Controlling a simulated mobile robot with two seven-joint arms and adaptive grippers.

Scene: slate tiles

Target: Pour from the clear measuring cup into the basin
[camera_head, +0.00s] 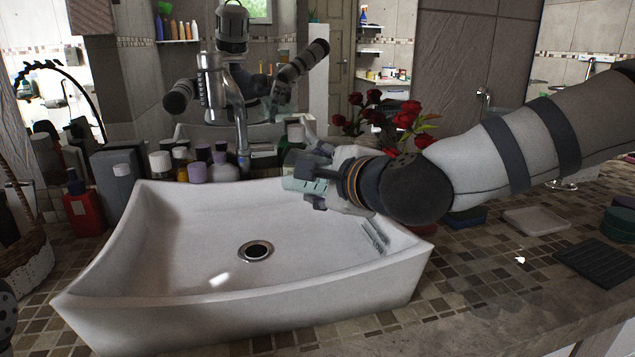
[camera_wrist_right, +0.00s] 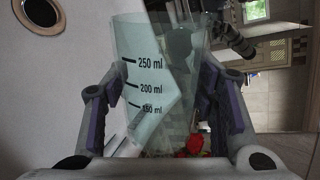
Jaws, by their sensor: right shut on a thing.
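The white basin (camera_head: 190,215) stands on the tiled counter, with a dark round drain (camera_head: 255,251) in its floor. My right gripper (camera_head: 318,186) is over the basin's back right part, its arm coming in from the right. It is shut on the clear measuring cup (camera_head: 300,185), which looks tipped well over, its free end toward the left above the basin. In the right wrist view the cup (camera_wrist_right: 140,95) sits between the purple-padded fingers, with 150, 200 and 250 ml marks showing. I cannot tell whether it holds liquid, and no stream shows. My left gripper is not in view.
Several bottles (camera_head: 195,170) line the counter behind the basin, near a tall metal faucet (camera_head: 222,90). Red roses (camera_head: 405,118) stand behind my right arm. A red bottle (camera_head: 84,212) and a basket (camera_head: 25,255) are at left. A soap dish (camera_head: 537,221) and dark mat (camera_head: 597,262) lie at right.

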